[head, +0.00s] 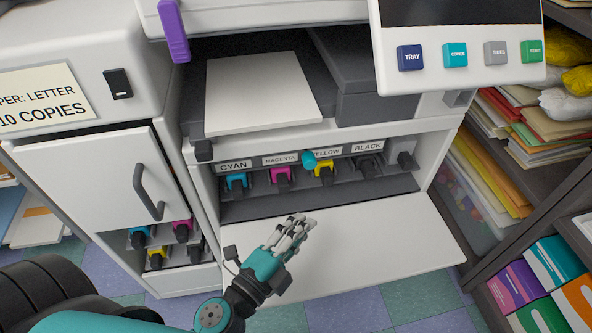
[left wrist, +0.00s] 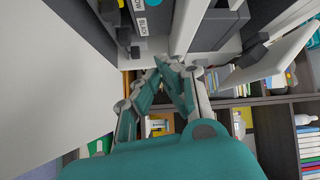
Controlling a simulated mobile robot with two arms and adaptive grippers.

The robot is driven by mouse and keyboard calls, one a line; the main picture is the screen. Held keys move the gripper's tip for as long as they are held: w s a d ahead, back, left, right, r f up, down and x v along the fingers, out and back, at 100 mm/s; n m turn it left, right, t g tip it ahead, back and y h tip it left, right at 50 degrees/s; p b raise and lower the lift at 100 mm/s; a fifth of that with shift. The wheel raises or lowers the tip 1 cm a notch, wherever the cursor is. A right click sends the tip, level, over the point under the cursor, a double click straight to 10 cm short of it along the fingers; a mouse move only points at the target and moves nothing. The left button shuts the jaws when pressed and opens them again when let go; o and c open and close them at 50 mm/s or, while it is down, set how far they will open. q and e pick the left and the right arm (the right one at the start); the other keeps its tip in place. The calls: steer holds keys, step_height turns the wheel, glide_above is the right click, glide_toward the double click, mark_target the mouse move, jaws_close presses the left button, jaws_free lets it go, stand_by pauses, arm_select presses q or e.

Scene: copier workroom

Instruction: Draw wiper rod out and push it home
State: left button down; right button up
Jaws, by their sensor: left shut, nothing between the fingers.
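The wiper rod shows as a round teal knob (head: 309,159) in the copier's open front bay, in front of the label strip between MAGENTA and YELLOW. Its shaft cannot be made out. A small teal spot at the top edge of the left wrist view (left wrist: 153,3) may be the same knob. My left gripper (head: 299,224) is shut and empty over the lowered white front door (head: 385,243), below and in front of the knob and apart from it. Its closed fingers also show in the left wrist view (left wrist: 174,66). My right gripper is not in view.
Cyan (head: 236,181), magenta (head: 281,175), yellow (head: 323,172) and black (head: 367,164) cartridges line the bay. A white cabinet (head: 85,177) with more cartridges stands left. A control panel (head: 458,55) overhangs upper right. Shelves (head: 530,215) of papers and boxes stand right.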

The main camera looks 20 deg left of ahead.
mark_target(309, 160)
arm_select(q)
steer(key=w+a+m+y+p, duration=0.1)
steer(key=w+p, duration=0.3)
steer(key=w, duration=0.8)
steer(key=shift+w+a+f+m, duration=0.35)
steer(key=shift+a+m, duration=0.15)
steer(key=shift+a, duration=0.3)
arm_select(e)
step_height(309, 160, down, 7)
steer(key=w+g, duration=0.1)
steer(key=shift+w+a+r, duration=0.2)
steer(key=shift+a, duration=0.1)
